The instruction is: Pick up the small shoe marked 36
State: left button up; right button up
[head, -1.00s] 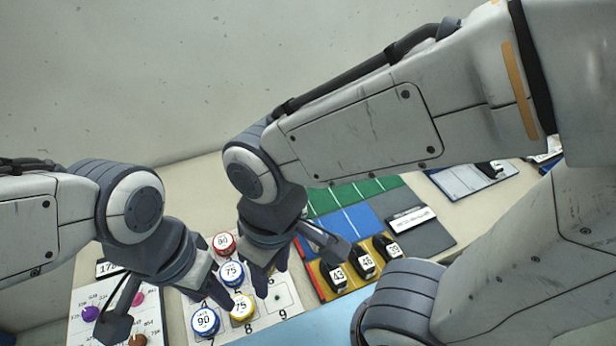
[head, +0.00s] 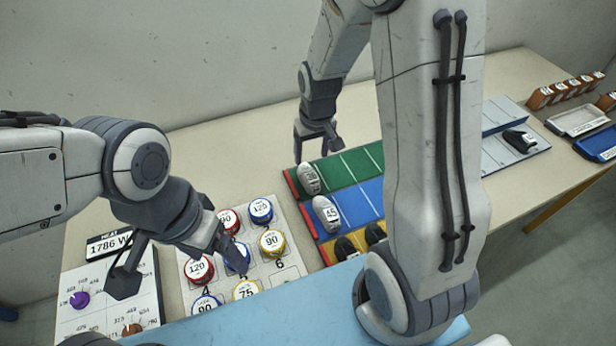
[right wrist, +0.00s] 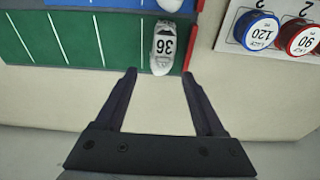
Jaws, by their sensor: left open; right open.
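The small shoe marked 36 (right wrist: 163,47) is light grey and lies in the end strip of the green panel (right wrist: 100,38), beside its red edge. In the head view the grey shoe (head: 308,178) sits at the left end of the green panel. My right gripper (head: 316,152) is open above the table by the far edge of that panel. In the right wrist view its fingers (right wrist: 160,76) are empty and apart, with the shoe ahead between and beyond their tips. My left gripper (head: 178,266) is open over the left side of the table, near a board of round tins.
A grey shoe marked 45 (head: 328,212) lies on the blue panel, and black shoes (head: 347,247) on the yellow one. Round numbered tins (head: 272,242) stand on a white board left of the panels. A black shoe (head: 519,140) rests on a grey tray at right.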

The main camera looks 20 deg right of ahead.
aim_at(309, 170)
jog(key=f, duration=0.6)
jog(key=w+f+p, duration=0.1)
jog(key=f, duration=0.1)
jog(key=shift+a+f, duration=0.25)
jog(key=shift+f, duration=0.15)
grip_shut()
jog(key=shift+r, duration=0.15)
